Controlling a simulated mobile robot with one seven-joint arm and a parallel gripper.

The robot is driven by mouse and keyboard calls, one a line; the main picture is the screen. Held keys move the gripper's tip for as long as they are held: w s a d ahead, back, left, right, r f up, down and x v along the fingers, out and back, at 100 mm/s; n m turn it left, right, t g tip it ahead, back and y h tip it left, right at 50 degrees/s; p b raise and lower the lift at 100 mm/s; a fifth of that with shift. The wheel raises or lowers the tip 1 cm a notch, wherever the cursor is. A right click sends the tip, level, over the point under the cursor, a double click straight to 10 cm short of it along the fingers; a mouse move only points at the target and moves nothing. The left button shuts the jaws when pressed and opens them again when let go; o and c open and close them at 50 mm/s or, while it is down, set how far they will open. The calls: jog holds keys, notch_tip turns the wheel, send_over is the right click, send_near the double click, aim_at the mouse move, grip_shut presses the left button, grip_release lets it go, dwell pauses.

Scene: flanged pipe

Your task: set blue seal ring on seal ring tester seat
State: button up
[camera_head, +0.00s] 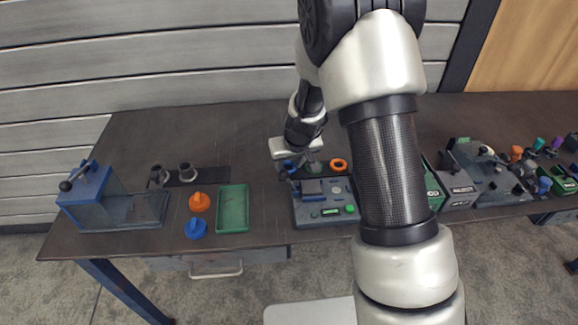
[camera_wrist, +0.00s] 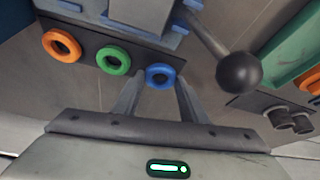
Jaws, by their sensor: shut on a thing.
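The blue seal ring (camera_wrist: 160,76) is between the fingertips of my gripper (camera_wrist: 159,82) in the wrist view, and the gripper is shut on it. The ring is at the end of a dark strip (camera_wrist: 84,52); I cannot tell whether it still touches the strip. In the head view the blue ring (camera_head: 290,165) shows small beside my gripper, whose fingertips are hard to make out. The grey-blue tester (camera_head: 323,204), with a small green display, stands just in front of the strip. Its body also shows at the top of the wrist view (camera_wrist: 143,14). I cannot pick out its seat clearly.
A green ring (camera_wrist: 113,60) and an orange ring (camera_wrist: 61,46) are on the strip beside the blue one. A lever with a black ball knob (camera_wrist: 240,73) sticks out close to my gripper. A green tray (camera_head: 233,208) and a blue lever device (camera_head: 88,196) are farther left.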

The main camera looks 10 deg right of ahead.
aim_at(289, 169)
notch_tip(289, 169, up, 12)
jog(key=p, duration=0.3)
dwell(0.3)
jog(key=s+d+f+m+h, duration=0.1)
jog(key=s+d+f+m, duration=0.1)
jog(key=s+d, duration=0.1)
jog(key=s+d+f+m+p, duration=0.1)
jog(key=s+d+f+m, duration=0.1)
jog(key=s+d, duration=0.2)
jog(key=s+d+f+m+h, duration=0.1)
jog(key=s+d+f+m, duration=0.1)
jog(key=s+d+f, duration=0.1)
jog(key=shift+s+d+h+p, duration=0.25)
jog(key=shift+d+h+p, duration=0.1)
jog(key=shift+d, duration=0.55)
jog(key=shift+f+b, duration=1.1)
jog(key=shift+f, duration=0.05)
